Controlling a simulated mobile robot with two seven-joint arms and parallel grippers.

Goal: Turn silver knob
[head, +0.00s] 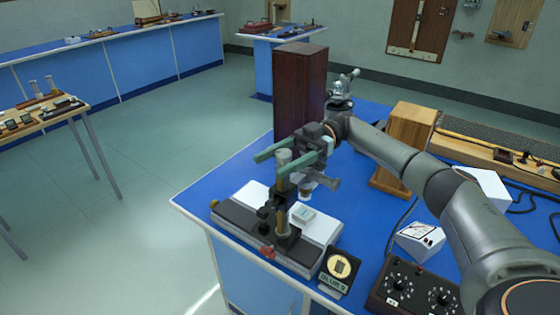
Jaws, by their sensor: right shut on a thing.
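A small bench instrument with a brass-and-black upright (283,218) stands on a black-and-white base (245,222) near the blue table's front left corner. A silver knob (284,157) shows as a short grey cylinder at the top of this upright. My right gripper (272,163), with teal fingers, reaches in from the right at the top of the upright. It is shut on the silver knob, with one finger on the far side and one on the near side. My left gripper is out of view.
A tall dark wooden box (299,90) stands behind the instrument, and a lighter wooden box (404,145) stands to its right. Open floor is at left.

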